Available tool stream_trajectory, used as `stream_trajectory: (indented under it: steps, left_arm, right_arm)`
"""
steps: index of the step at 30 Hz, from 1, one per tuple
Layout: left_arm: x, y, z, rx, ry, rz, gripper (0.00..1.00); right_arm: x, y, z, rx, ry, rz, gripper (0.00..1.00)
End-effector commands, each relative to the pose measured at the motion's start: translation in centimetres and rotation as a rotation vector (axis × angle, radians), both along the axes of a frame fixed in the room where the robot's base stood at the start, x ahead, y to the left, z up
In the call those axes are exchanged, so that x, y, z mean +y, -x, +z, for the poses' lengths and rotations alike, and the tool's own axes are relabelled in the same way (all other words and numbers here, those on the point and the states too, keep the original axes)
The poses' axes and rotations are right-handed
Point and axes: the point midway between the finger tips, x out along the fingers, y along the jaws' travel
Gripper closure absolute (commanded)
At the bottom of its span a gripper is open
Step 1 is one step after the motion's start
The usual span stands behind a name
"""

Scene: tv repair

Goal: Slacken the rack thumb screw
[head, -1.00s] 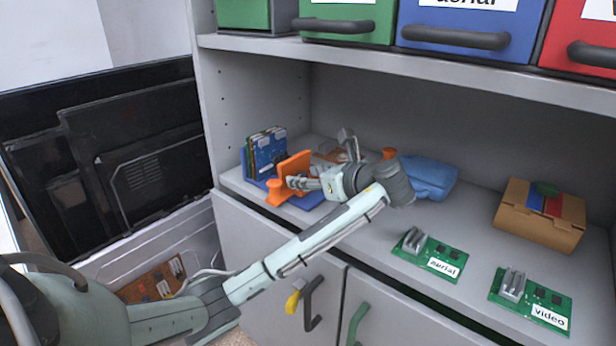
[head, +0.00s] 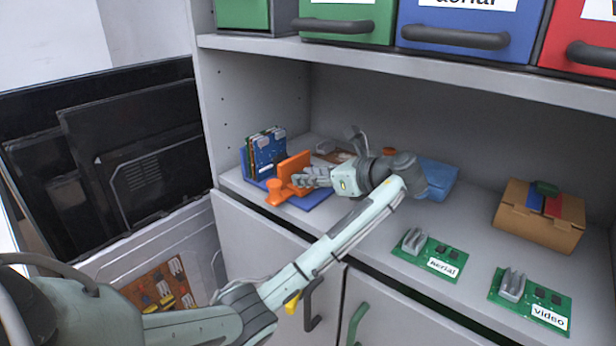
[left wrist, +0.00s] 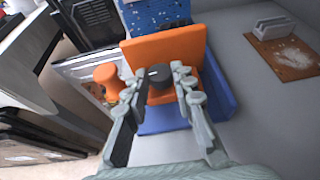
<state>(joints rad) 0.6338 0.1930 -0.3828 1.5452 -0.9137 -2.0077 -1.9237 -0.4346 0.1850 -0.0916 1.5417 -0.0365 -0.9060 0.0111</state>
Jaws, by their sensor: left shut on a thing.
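The rack stands at the left end of the shelf, with a blue base (head: 318,198) and an upright orange plate (head: 294,165). It also shows in the left wrist view, orange plate (left wrist: 165,50) above blue base (left wrist: 160,122). The thumb screw (left wrist: 158,77) is a dark round knob with a pale mark, in front of the orange plate. My left gripper (left wrist: 160,82) is shut on the knob, one finger at each side. In the head view my left gripper (head: 302,181) is beside the orange plate and hides the knob. My right gripper is not in view.
Boards (head: 266,150) stand in the rack behind the plate. An orange post (head: 277,193) is at its front. A brown board (left wrist: 285,50) and blue box (head: 438,178) lie to the right. Green boards labelled aerial (head: 428,256) and video (head: 531,300) lie at the shelf front.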

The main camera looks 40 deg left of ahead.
Motion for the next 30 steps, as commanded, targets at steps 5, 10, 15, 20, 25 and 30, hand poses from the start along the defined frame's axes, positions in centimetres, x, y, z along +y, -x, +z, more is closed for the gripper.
stream_trajectory:
  steps: [5,10,15,20,25,30]
  left_arm:
    - [-0.3,-0.5,-0.1,0.005,0.007,0.155,1.00]
    - [-0.3,-0.8,0.0,0.005,0.006,0.306,1.00]
    - [-0.2,-1.1,0.0,0.005,0.006,0.437,1.00]
    - [0.0,-1.3,0.0,0.004,0.004,0.528,1.00]
    - [0.1,-1.4,0.0,0.003,0.004,0.593,1.00]
    - [0.2,-1.4,-0.1,0.003,0.002,0.631,1.00]
  right_arm:
    - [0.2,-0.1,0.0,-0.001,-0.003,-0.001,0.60]
    - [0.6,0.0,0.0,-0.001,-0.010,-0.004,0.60]
    - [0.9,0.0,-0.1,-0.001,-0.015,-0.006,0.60]
    - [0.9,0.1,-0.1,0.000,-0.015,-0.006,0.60]
    - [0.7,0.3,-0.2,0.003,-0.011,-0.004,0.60]
    - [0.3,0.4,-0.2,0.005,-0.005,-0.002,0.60]
